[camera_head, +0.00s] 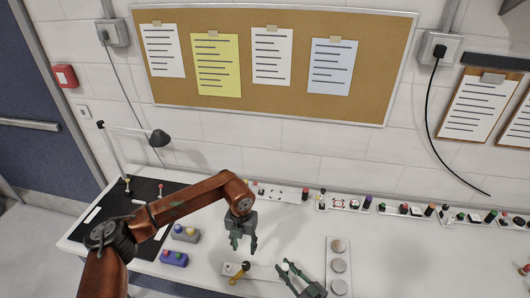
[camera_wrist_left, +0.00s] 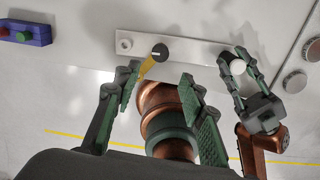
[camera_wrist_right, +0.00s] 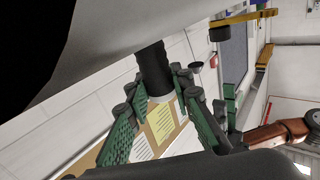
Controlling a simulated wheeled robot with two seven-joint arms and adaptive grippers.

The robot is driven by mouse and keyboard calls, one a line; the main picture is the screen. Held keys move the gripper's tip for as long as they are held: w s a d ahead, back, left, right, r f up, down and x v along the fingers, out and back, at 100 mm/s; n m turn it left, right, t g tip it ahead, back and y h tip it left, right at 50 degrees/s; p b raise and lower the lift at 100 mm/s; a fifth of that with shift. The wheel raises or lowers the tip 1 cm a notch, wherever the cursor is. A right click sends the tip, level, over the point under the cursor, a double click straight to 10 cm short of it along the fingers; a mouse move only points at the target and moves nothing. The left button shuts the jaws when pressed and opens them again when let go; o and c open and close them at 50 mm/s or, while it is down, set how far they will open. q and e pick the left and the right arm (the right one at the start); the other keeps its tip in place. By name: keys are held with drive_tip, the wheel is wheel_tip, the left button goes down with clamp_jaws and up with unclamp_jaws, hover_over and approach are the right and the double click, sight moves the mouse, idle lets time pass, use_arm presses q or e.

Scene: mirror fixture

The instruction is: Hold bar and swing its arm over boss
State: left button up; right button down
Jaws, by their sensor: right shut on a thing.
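The pale bar (camera_wrist_left: 195,53) lies flat on the table, with a dark pivot (camera_wrist_left: 160,52) near its middle. A yellow arm (camera_wrist_left: 147,67) runs from the pivot toward the near left. A round grey boss (camera_wrist_left: 125,43) sits at the bar's left end. My left gripper (camera_head: 243,248) is open and empty above the bar, one finger close to the yellow arm; contact cannot be told.
Button boxes (camera_head: 174,258) stand left of the bar. A plate with several round discs (camera_head: 338,267) lies to its right. Fixtures (camera_head: 340,203) line the table's back edge. A black mat with a lamp (camera_head: 158,138) is at the left.

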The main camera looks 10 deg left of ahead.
use_arm(q)
drive_tip(key=shift+s+d+f, duration=0.1)
drive_tip(key=c, duration=0.5)
drive_tip(key=s+d+f+n+y, duration=0.1)
drive_tip(key=s+d, duration=0.1)
drive_tip(key=s+d+f+n+y, duration=0.1)
drive_tip(key=s+d+f+n, duration=0.1)
drive_tip(key=s, duration=0.1)
drive_tip(key=s+d+f+n+y, duration=0.1)
drive_tip(key=s+f+n, duration=0.1)
drive_tip(key=shift+s+d+y, duration=0.3)
drive_tip(key=shift+s+d, duration=0.1)
clamp_jaws()
drive_tip(key=s+d+f+n+t+y, duration=0.2)
drive_tip(key=s+n+t+y, duration=0.1)
drive_tip(key=s+n+t, duration=0.2)
drive_tip(key=shift+s+d+n+y, duration=0.2)
drive_tip(key=shift+s+n+y, duration=0.2)
drive_tip(key=shift+s+n, duration=0.75)
drive_tip(key=shift+w, duration=0.1)
